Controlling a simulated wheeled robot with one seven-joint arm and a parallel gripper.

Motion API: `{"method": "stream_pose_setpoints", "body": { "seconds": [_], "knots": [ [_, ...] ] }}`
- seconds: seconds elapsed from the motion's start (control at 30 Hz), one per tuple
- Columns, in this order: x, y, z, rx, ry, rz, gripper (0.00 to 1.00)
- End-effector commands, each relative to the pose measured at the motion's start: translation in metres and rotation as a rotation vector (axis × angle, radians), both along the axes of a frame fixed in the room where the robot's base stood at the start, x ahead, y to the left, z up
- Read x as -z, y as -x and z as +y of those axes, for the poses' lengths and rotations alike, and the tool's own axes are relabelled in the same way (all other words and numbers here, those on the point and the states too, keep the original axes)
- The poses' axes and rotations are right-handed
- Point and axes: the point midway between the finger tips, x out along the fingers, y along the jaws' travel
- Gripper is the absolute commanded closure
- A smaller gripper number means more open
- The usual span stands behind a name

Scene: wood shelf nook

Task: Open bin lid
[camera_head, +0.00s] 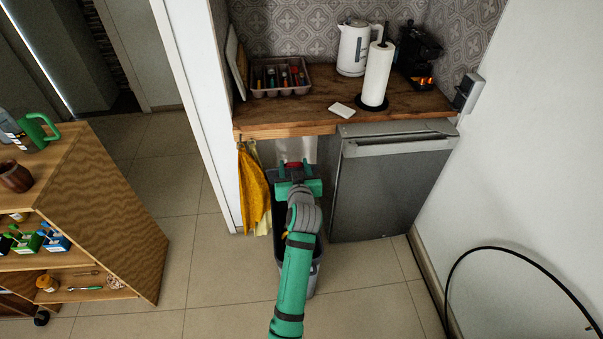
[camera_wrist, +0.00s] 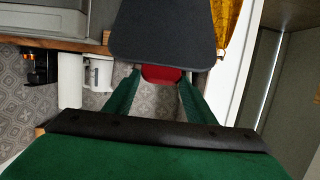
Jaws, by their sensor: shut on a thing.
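The grey bin (camera_head: 314,280) stands on the floor under the worktop, left of the steel appliance, partly hidden by my arm. A dark opening shows along its left side. My gripper (camera_head: 294,170) is at the back of the bin, with its fingers on either side of a red tab. In the wrist view, my gripper (camera_wrist: 160,80) is shut on this red tab (camera_wrist: 162,74) at the edge of the dark grey lid (camera_wrist: 164,30). The lid appears raised and tilted away from the bin's opening; its exact angle is hard to tell.
A steel-fronted appliance (camera_head: 388,190) stands close on the right. Yellow cloths (camera_head: 252,190) hang close on the left. The wooden worktop (camera_head: 300,112) overhangs behind. A wooden shelf unit (camera_head: 105,205) is further left, with bare floor between. A black cable (camera_head: 470,252) curves at the right.

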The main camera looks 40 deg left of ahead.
Motion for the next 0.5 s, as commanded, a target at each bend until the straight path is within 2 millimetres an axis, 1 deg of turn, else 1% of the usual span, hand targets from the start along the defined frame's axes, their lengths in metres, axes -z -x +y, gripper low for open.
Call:
{"method": "stream_pose_setpoints", "body": {
  "seconds": [0.03, 0.37, 0.4, 0.47, 0.5],
  "knots": [
    [-0.0044, -0.0003, 0.0018, -0.001, -0.006, -0.006, 0.90],
    [-0.0047, 0.0000, 0.0027, -0.002, -0.007, -0.006, 0.90],
    [-0.0047, 0.0000, 0.0027, -0.002, -0.007, -0.006, 0.45],
    [-0.0044, 0.0000, 0.0026, -0.002, -0.007, -0.005, 0.31],
    [-0.0040, -0.0001, 0.0023, -0.001, -0.006, -0.004, 0.31]
  ]
}}
